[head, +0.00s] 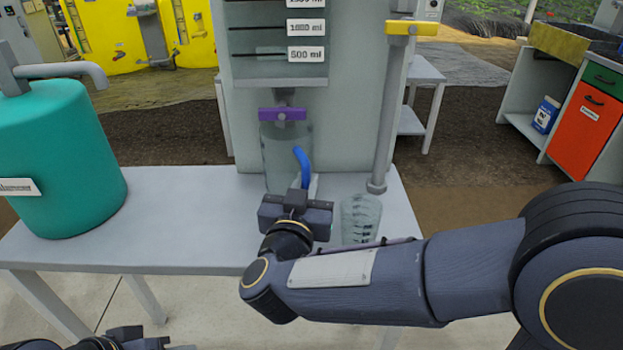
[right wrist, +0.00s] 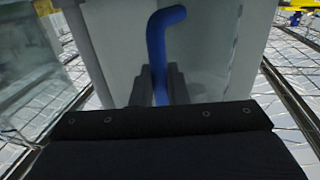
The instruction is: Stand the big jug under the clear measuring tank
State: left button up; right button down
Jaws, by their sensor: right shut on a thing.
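The big jug (head: 274,158) is clear with a blue handle (head: 302,165). In the head view it is upright on or just above the grey table, directly below the purple valve (head: 283,114) of the clear measuring tank (head: 270,72). My right gripper (head: 300,190) is shut on the blue handle, which rises between the fingers in the right wrist view (right wrist: 158,60). The gripper hides part of the jug's base, so I cannot tell whether it touches the table. Part of my left gripper (head: 125,335) shows at the bottom left; its fingers are unclear.
A smaller clear measuring vessel (head: 360,218) stands right of my gripper, below a grey pipe (head: 388,130) with a yellow valve handle (head: 411,28). A teal tank (head: 60,160) stands on the left of the table (head: 180,215). The table between teal tank and jug is clear.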

jog(key=shift+s+a, duration=0.1)
jog(key=shift+a, duration=0.05)
jog(key=shift+f, duration=0.1)
jog(key=c, duration=1.4)
grip_release()
jog(key=shift+c, duration=0.2)
jog(key=shift+s+r, duration=0.1)
jog(key=shift+r, duration=0.1)
jog(key=s+a+p, duration=0.2)
jog(key=s, duration=0.9)
jog(key=shift+s, duration=0.25)
jog(key=shift+a+f, duration=0.1)
